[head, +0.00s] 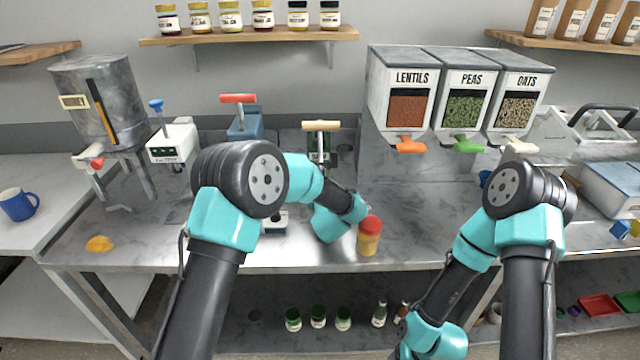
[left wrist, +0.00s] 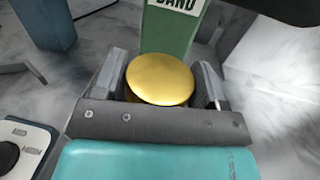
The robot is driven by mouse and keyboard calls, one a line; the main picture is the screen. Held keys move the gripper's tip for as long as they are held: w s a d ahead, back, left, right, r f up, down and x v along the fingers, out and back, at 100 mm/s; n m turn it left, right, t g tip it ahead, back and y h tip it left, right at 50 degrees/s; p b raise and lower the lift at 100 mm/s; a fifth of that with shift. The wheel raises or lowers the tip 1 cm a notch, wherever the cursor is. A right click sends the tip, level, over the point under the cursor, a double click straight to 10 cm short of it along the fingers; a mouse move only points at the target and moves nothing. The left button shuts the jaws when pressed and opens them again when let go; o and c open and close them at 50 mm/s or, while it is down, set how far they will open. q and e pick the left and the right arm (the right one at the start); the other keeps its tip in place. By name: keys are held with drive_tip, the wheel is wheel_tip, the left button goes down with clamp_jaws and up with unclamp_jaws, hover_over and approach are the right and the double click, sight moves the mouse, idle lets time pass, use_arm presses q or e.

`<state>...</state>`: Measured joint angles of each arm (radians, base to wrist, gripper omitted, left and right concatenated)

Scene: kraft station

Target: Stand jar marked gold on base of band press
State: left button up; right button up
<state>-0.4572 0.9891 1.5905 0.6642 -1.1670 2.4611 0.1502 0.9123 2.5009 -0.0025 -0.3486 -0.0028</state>
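The jar with the gold lid (left wrist: 160,80) is seen from above in the left wrist view, between the two fingers of my left gripper (left wrist: 163,88). The fingers sit close against both sides of it, and the gripper looks shut on it. The jar's body and underside are hidden. The green band press (left wrist: 168,30), lettered "BAND", stands just beyond the jar; its base is hidden. In the head view the press's cream handle (head: 320,126) shows above my left wrist, which hides the gripper and jar. My right arm hangs low at the right; its gripper is not visible.
A red-lidded jar (head: 369,237) stands by the bench's front edge, close right of my left wrist. A white device with a dial (head: 275,220) is left of it. A blue press with a red handle (head: 238,99) stands left of the band press. Dispensers (head: 408,60) are behind right.

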use_arm(q)
drive_tip(key=o, duration=0.4)
drive_tip(key=shift+c, duration=0.2)
drive_tip(key=shift+r, duration=0.1)
drive_tip(key=shift+s+r, duration=0.1)
drive_tip(key=s, duration=0.4)
drive_tip(key=s+d, duration=0.1)
drive_tip(key=s, duration=0.6)
drive_tip(key=shift+s+d, duration=0.3)
drive_tip(key=shift+d, duration=0.1)
